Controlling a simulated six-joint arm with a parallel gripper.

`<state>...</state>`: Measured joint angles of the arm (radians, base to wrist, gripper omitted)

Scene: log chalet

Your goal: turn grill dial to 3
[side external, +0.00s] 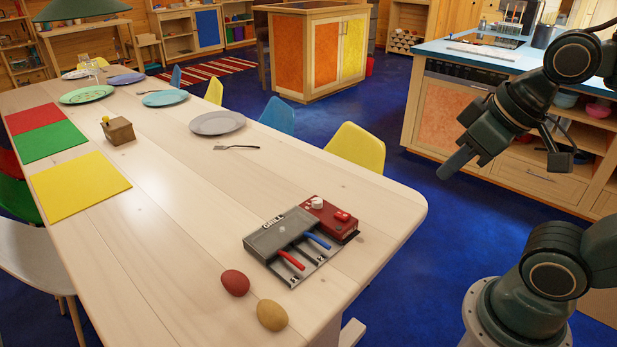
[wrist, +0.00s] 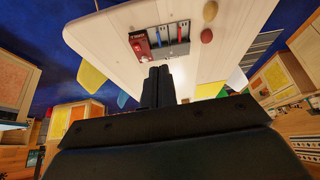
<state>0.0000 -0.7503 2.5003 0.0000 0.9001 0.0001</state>
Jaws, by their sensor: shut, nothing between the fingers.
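The grill (side external: 290,246) is a grey box marked GRILL near the rounded table corner in the side view. Red and blue handled pieces lie in its slots. A red control block (side external: 331,221) is joined at its right end. The white dial (side external: 317,203) sits on top of that block, beside small red buttons; its setting is too small to read. In the wrist view the grill (wrist: 172,32) and red block (wrist: 139,43) appear beyond my fingers. My gripper (side external: 443,173) is shut and empty, off the table's right edge and apart from the dial.
A dark red egg (side external: 235,283) and a tan egg (side external: 271,315) lie near the grill. Plates, a fork (side external: 236,148), coloured mats and a small wooden box (side external: 118,130) are farther back. Yellow (side external: 357,148) and blue chairs line the table's far side.

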